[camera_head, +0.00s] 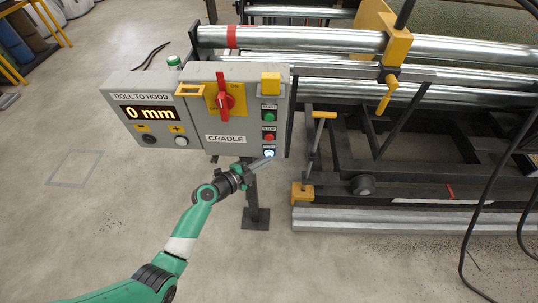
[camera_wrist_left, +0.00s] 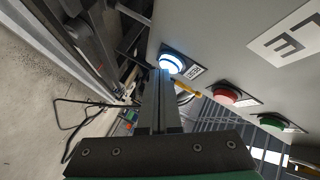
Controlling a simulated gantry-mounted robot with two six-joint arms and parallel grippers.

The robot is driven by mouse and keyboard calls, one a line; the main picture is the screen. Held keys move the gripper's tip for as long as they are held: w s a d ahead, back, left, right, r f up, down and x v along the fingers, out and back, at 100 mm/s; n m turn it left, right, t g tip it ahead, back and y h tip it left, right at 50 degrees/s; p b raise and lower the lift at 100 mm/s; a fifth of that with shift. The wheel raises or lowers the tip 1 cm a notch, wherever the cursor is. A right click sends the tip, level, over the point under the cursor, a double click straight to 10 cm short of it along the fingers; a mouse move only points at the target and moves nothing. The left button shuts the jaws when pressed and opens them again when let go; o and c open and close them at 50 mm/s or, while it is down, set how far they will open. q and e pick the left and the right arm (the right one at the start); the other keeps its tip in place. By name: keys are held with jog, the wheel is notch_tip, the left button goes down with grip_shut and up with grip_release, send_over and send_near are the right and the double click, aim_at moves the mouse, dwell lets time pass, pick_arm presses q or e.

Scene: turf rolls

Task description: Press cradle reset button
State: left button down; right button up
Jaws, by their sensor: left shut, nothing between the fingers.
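The cradle control box (camera_head: 220,110) stands on a post, with a display that reads 0 mm. The reset button (camera_head: 269,153) is the lowest on its right-hand column, with a lit white-blue face. It also shows close up in the left wrist view (camera_wrist_left: 171,63), ringed in blue-white light. My left gripper (camera_head: 268,160) is shut and empty, its fingertips at the reset button. In the left wrist view my fingertips (camera_wrist_left: 160,72) overlap the button's lower edge; whether they touch it I cannot tell. My right gripper is in neither view.
A red button (camera_head: 269,136) and a green button (camera_head: 269,117) sit above the reset button. A red rotary switch (camera_head: 225,101) is on the box face. The metal roller cradle (camera_head: 330,45) stands to the right. Open concrete floor lies to the left.

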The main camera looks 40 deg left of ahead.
pick_arm(q)
jog(key=shift+w+a, duration=0.15)
dwell(0.7)
jog(key=shift+s+d, duration=0.55)
jog(key=shift+s, duration=0.1)
jog(key=s+d, duration=0.1)
jog(key=s, duration=0.1)
jog(key=s+d, duration=0.1)
jog(key=d, duration=0.1)
jog(key=shift+s+d+p, duration=0.15)
jog(key=shift+s+p, duration=0.2)
jog(key=shift+p, duration=0.05)
dwell(0.5)
